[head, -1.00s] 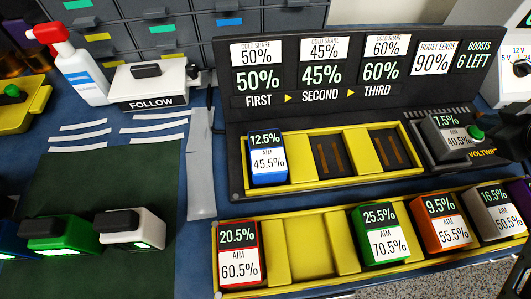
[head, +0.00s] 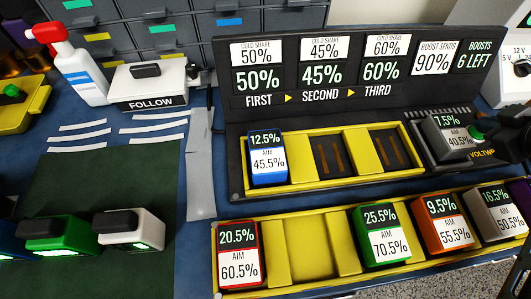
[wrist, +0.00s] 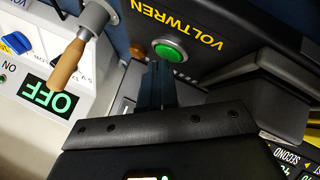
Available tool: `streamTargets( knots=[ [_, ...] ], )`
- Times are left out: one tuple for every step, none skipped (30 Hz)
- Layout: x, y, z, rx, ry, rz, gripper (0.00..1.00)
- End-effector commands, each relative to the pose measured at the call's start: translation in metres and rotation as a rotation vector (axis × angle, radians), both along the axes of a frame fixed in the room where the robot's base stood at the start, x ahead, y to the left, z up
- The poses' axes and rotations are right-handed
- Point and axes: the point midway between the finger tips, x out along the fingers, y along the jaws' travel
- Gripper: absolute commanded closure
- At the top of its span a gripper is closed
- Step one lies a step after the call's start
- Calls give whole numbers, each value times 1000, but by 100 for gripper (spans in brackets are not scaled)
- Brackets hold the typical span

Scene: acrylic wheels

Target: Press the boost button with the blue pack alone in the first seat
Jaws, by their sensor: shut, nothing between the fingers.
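The blue pack (head: 267,158), marked 12.5% and aim 45.5%, sits in the leftmost seat of the upper yellow tray (head: 308,190), under FIRST. The other two seats, under SECOND and THIRD, are empty. The round green boost button (head: 476,133) is at the right of the black station, by the VOLTWREN label; it also shows in the wrist view (wrist: 170,50). My gripper (wrist: 158,70) is shut and empty, its fingertips right by the button. In the head view my gripper (head: 487,129) partly covers the button. I cannot tell whether they touch.
A grey pack (head: 447,137), marked 7.5%, stands beside the button. The lower yellow rack (head: 318,245) holds red, green, orange and grey packs, with an empty slot. The sign (head: 470,57) reads BOOSTS 6 LEFT. A wooden-handled lever (wrist: 68,63) is near my gripper.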

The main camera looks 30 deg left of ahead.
Motion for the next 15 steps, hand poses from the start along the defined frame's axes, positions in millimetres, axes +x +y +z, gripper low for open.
streamTargets(
  knots=[
    [0,0,-1,0,1,0,100],
    [0,0,-1,0,1,0,100],
    [0,0,-1,0,1,0,100],
    [0,0,0,0,1,0,100],
    [0,0,1,0,1,0,100],
    [0,0,2,0,1,0,100],
    [0,0,3,0,1,0,100],
    [0,0,4,0,2,1,100],
    [0,0,7,0,2,1,100],
    [0,0,8,0,2,1,100],
    [0,0,10,0,2,1,100],
    [0,0,12,0,2,1,100],
    [0,0,14,0,2,1,100],
    [0,0,15,0,2,1,100],
    [0,0,16,0,2,1,100]
  ],
)
